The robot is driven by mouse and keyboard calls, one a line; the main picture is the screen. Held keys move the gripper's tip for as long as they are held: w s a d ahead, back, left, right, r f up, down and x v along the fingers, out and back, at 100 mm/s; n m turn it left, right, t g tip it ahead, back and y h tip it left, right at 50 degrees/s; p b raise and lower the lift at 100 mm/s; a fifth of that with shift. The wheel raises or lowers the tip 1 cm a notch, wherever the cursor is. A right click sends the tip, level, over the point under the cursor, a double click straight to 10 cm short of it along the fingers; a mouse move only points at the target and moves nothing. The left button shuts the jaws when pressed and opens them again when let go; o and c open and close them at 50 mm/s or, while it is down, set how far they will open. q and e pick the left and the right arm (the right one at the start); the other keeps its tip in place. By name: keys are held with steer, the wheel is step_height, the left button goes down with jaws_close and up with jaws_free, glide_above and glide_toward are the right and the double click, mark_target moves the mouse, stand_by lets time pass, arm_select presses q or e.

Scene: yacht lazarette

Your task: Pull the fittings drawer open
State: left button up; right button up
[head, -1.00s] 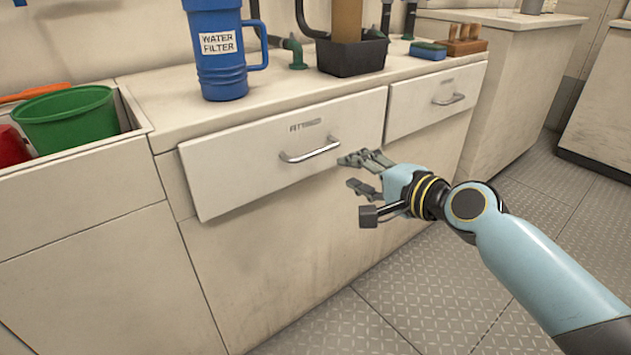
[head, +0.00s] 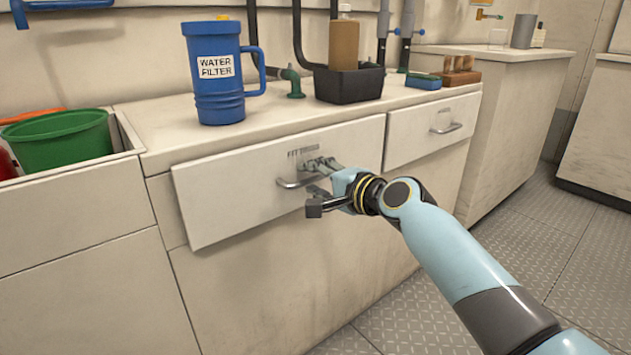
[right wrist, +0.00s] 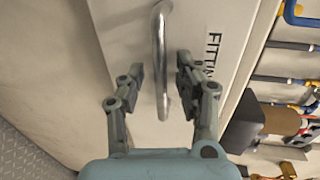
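The fittings drawer (head: 230,203) is the left one of two drawers under the counter, with a white front and a label that reads as FITTINGS. Its front stands slightly proud of the cabinet. Its metal bar handle (head: 298,182) is partly covered by my right gripper (head: 315,177) in the head view. In the right wrist view the handle (right wrist: 160,60) runs between the two open fingers of my right gripper (right wrist: 160,85). There is a gap on each side, so the fingers are around the bar and not closed on it. My left gripper is not in view.
A blue water filter jug (head: 216,80) stands on the counter above the drawer. A second drawer (head: 425,128) is on the right. A green bucket (head: 65,140) sits at left. The floor in front is clear.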

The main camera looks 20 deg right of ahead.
steer(key=shift+c, duration=0.2)
jaws_close()
stand_by(0.4)
